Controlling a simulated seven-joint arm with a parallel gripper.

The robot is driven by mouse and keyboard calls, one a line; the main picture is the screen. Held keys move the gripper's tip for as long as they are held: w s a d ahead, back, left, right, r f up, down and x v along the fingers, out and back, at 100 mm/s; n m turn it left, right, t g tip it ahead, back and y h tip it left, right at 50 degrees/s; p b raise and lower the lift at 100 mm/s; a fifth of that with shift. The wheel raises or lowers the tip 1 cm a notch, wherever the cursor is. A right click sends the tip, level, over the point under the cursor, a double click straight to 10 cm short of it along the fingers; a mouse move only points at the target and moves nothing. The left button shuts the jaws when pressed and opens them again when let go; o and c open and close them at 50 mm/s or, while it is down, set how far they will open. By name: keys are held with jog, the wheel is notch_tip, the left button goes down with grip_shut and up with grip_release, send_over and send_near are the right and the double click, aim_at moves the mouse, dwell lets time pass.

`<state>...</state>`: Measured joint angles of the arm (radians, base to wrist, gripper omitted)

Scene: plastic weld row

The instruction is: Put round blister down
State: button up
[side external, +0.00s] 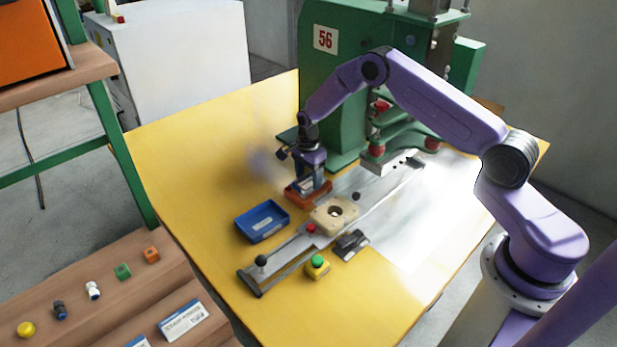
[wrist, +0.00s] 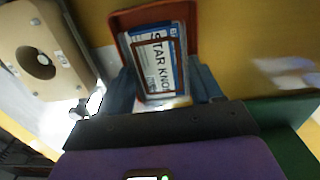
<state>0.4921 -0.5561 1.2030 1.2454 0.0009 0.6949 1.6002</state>
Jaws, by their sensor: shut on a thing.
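My gripper (side external: 308,184) points down at the orange-red tray (side external: 322,198) in the side view. In the wrist view its two blue-grey fingers (wrist: 160,90) are shut on a flat blister pack (wrist: 160,58). The pack has a white and blue card printed "STAR KNO…", the rest being cut off. The pack lies over or inside the tray, whose rim (wrist: 126,17) frames its far end. I cannot tell whether the pack touches the tray floor. A round shape on the pack does not show clearly. The lower end of the pack is hidden by my gripper.
A blue tray (side external: 262,236) stands left of the orange-red one. The cream fixture with a round hole (side external: 322,217) sits on a metal rail close by; it also shows in the wrist view (wrist: 72,84). The green press (side external: 330,90) rises behind. Yellow table (side external: 190,160) is clear at left.

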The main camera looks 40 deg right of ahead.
jog(key=shift+f, duration=0.25)
jog(key=shift+f, duration=0.1)
jog(key=o, duration=0.9)
jog(key=shift+c, duration=0.2)
notch_tip(320, 180, up, 12)
jog(key=shift+r, duration=0.2)
